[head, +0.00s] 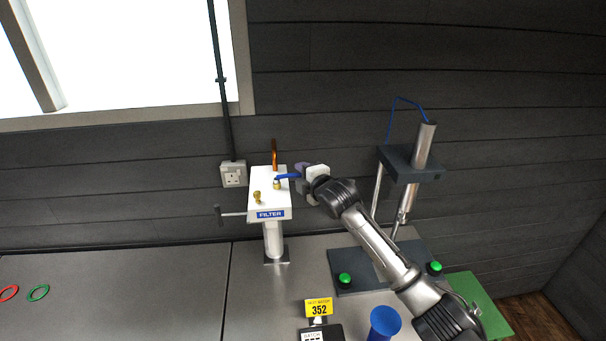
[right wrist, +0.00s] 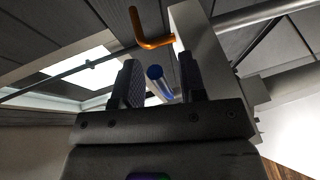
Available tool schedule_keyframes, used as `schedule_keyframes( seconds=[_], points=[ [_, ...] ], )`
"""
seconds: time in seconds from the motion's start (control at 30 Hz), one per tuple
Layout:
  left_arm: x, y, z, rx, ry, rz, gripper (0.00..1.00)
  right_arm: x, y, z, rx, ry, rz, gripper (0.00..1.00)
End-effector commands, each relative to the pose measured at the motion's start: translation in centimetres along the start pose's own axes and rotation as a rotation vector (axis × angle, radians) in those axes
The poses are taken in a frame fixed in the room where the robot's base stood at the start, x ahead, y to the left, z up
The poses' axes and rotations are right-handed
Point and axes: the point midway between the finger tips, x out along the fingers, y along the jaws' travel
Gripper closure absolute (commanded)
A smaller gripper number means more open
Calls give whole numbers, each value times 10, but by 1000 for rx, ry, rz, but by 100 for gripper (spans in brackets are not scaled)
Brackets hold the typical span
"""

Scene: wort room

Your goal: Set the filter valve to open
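The filter valve stand (head: 270,213) is a white box on a metal post, with a blue "FILTER" label on its front. A blue lever (head: 288,177) lies on its top, pointing right from a brass fitting (head: 277,185). My right gripper (head: 305,171) is at the lever's right end. In the right wrist view the blue lever (right wrist: 155,73) shows end-on between the two fingers of my right gripper (right wrist: 157,82), with gaps on both sides. The fingers are apart. My left gripper is not in view.
A second brass knob (head: 257,196) and a copper pipe (head: 274,154) are on the stand; a T-bar (head: 222,214) sticks out left. To the right stands a press-like device (head: 411,165) with green buttons. A yellow 352 sign (head: 319,308) and blue cup (head: 384,322) stand in front.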

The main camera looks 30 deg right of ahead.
Motion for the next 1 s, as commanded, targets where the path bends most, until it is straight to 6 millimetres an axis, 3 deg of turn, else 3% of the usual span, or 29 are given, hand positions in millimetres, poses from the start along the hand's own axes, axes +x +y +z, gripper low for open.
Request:
schedule_keyframes(
  seconds=[0.3, 0.7, 1.0],
  points=[
    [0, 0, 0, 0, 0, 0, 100, 1, 0, 0, 0, 0, 0, 62],
    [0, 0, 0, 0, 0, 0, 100, 1, 0, 0, 0, 0, 0, 99],
    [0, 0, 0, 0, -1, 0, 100, 1, 0, 0, 0, 0, 0, 100]
  ],
)
